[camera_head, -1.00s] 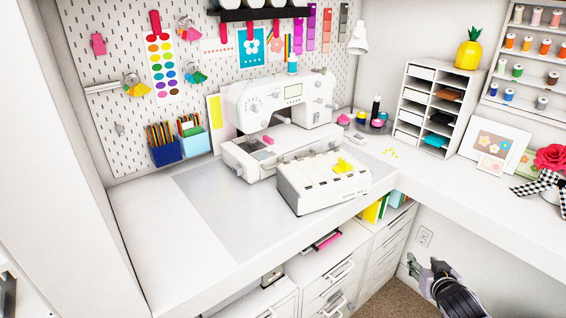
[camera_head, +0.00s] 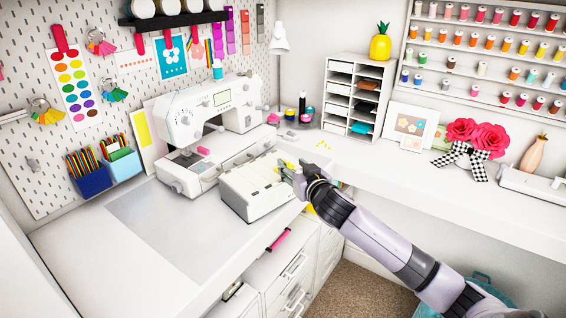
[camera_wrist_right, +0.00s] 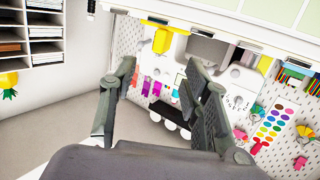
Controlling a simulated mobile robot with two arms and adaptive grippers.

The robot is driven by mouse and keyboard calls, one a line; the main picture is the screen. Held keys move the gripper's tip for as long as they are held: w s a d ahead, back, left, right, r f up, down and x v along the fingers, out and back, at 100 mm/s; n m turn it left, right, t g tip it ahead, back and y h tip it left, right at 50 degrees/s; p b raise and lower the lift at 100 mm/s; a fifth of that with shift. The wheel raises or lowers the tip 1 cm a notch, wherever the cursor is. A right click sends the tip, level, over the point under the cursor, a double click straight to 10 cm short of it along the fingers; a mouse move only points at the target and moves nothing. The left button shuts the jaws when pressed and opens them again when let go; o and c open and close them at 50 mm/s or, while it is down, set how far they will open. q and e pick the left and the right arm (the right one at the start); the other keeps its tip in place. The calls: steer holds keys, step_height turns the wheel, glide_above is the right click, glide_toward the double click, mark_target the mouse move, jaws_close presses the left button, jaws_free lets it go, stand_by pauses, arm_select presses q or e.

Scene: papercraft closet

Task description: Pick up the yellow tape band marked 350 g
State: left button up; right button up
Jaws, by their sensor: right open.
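A small yellow piece (camera_head: 290,166), likely the tape band, is at the top right end of the white box (camera_head: 250,203) in front of the sewing machine. No 350 g marking is readable on it. My right gripper (camera_head: 288,175) is right by that end of the box and partly covers the yellow piece. In the right wrist view, the gripper (camera_wrist_right: 160,68) is open and empty, and a yellow piece (camera_wrist_right: 162,40) shows between and beyond its fingertips. I cannot tell whether they touch. My left gripper is not in view.
The white sewing machine (camera_head: 205,120) stands just behind the box. Pencil cups (camera_head: 92,182) stand at the left. The counter front (camera_head: 150,235) is clear.

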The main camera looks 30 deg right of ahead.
mark_target(285, 161)
steer(key=x, duration=0.2)
steer(key=p+x, duration=0.1)
steer(key=x, duration=0.1)
steer(key=p+x, duration=0.1)
steer(key=x, duration=0.1)
steer(key=shift+w+f, duration=0.25)
steer(key=shift+f, duration=0.05)
steer(key=shift+w+f, duration=0.15)
steer(key=shift+w, duration=0.2)
steer(key=shift+c, duration=0.4)
jaws_close()
